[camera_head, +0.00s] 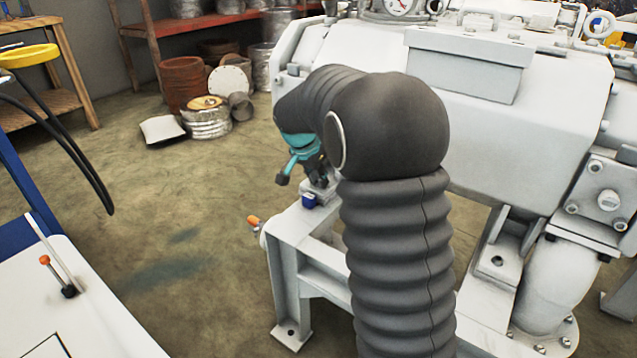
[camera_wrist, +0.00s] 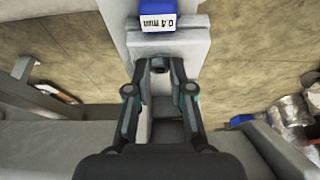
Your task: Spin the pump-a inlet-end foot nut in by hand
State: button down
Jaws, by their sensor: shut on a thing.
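The white pump (camera_head: 540,120) stands on a pale steel frame (camera_head: 322,262) in the head view. My gripper (camera_head: 318,180) is over the frame's near left end, with its teal body partly hidden behind my dark arm. In the wrist view my gripper (camera_wrist: 160,66) points at the pump foot, with its two fingers on either side of a small dark nut (camera_wrist: 160,68). It is shut on this foot nut. The nut's thread and how far it is down cannot be seen. A blue block marked 0.4 mm (camera_wrist: 157,20) sits on the frame just beyond; it also shows in the head view (camera_head: 309,201).
An orange-tipped part (camera_head: 253,221) sticks out at the frame's left end. Drums and cans (camera_head: 206,118) stand far back. The floor between is clear.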

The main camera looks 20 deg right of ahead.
jog(key=m+g, duration=0.1)
jog(key=m, duration=0.2)
jog(key=shift+w+a, duration=0.1)
jog(key=shift+w, duration=0.05)
jog(key=m, duration=0.1)
jog(key=m+g, duration=0.1)
jog(key=m, duration=0.1)
jog(key=shift+w+r+m+g+h, duration=0.15)
jog(key=shift+m+g+h, duration=0.15)
jog(key=shift+h, duration=0.1)
jog(key=m+g+p, duration=0.1)
jog(key=m, duration=0.1)
jog(key=m+p, duration=0.1)
jog(key=m, duration=0.1)
jog(key=shift+w+m+g, duration=0.15)
jog(key=shift+m+g, duration=0.25)
jog(key=shift+y, duration=0.3)
jog(key=c, duration=1)
grip_release()
jog(key=v, duration=1.2)
jog(key=shift+w+a, duration=0.1)
